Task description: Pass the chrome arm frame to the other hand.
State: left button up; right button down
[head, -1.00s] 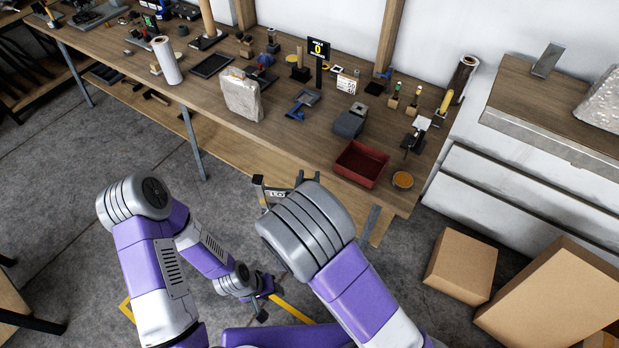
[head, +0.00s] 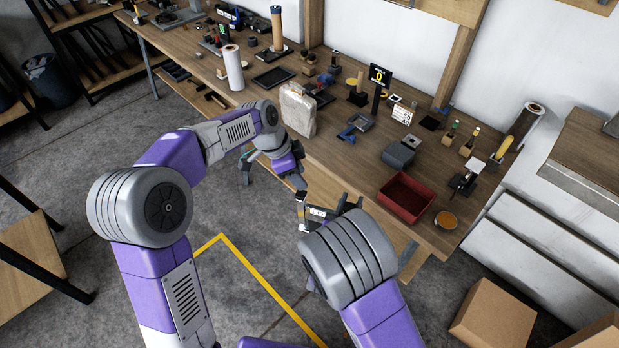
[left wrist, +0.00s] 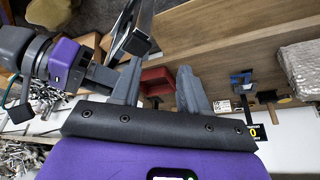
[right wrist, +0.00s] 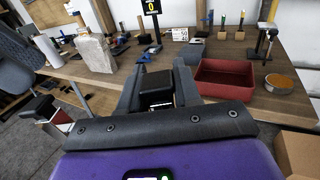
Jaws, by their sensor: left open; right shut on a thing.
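The chrome arm frame (head: 301,212) shows in part beside my right gripper (head: 338,205) in the head view, in front of the bench. My right forearm hides much of that gripper. In the right wrist view my right gripper (right wrist: 158,82) is shut on the frame, whose dark end (right wrist: 156,84) sits between the fingers. My left gripper (head: 272,176) is open and empty, left of the frame and close to it. In the left wrist view the frame (left wrist: 133,32) rises beside the left finger of my left gripper (left wrist: 160,92); I cannot tell whether they touch.
The wooden bench (head: 335,180) lies just beyond both grippers. A red bin (head: 406,198), an orange-topped round tin (head: 446,220) and a wrapped block (head: 298,110) stand near its front edge. Cardboard boxes (head: 492,316) lie at lower right. Open floor lies in front of the bench.

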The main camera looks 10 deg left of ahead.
aim_at(326, 209)
jog(key=shift+w, duration=0.1)
pick_arm(q)
jog(key=s+d+r+m+g, duration=0.2)
jog(key=s+d+m+g, duration=0.15)
jog(key=m, duration=0.25)
jog(key=shift+t, duration=0.45)
jog(key=x, duration=0.8)
jog(key=w+x, duration=0.1)
jog(key=x, duration=0.3)
grip_shut()
pick_arm(e)
jog(key=c, duration=0.7)
grip_release()
